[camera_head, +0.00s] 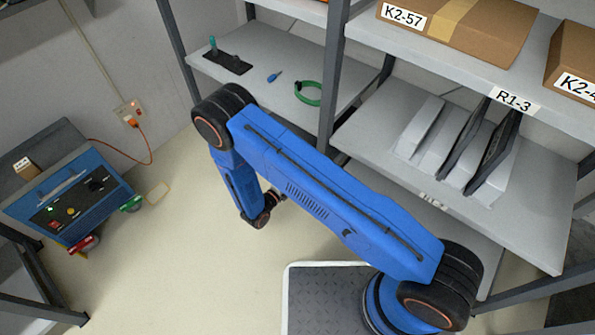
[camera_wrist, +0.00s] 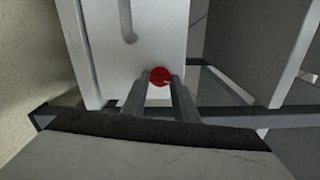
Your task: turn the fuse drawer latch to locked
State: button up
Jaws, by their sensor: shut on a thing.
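In the wrist view a round red knob (camera_wrist: 159,75), which looks like the latch, sits low on a pale upright panel (camera_wrist: 105,55). A curved grey bar or slot (camera_wrist: 128,22) shows higher on that panel. My gripper (camera_wrist: 160,88) has its two fingers on either side of the knob, shut on it. A small light mark shows at the knob's right side; which setting it means I cannot tell. In the head view my arm reaches down beside the shelf rack, and the latch and gripper tips cannot be made out.
The shelf rack (camera_head: 335,65) carries cardboard boxes (camera_head: 470,30), pale upright files (camera_head: 440,135), a green ring (camera_head: 308,93) and a small blue tool (camera_head: 275,76). A blue panel box (camera_head: 68,195) stands at the left, with an orange cable to the wall socket.

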jog(key=shift+n, duration=0.9)
jog(key=o, duration=1.1)
jog(key=shift+c, duration=0.2)
jog(key=shift+s+a, duration=0.1)
jog(key=shift+a, duration=0.05)
jog(key=v, duration=1.7)
jog(key=shift+s+a+f, duration=0.1)
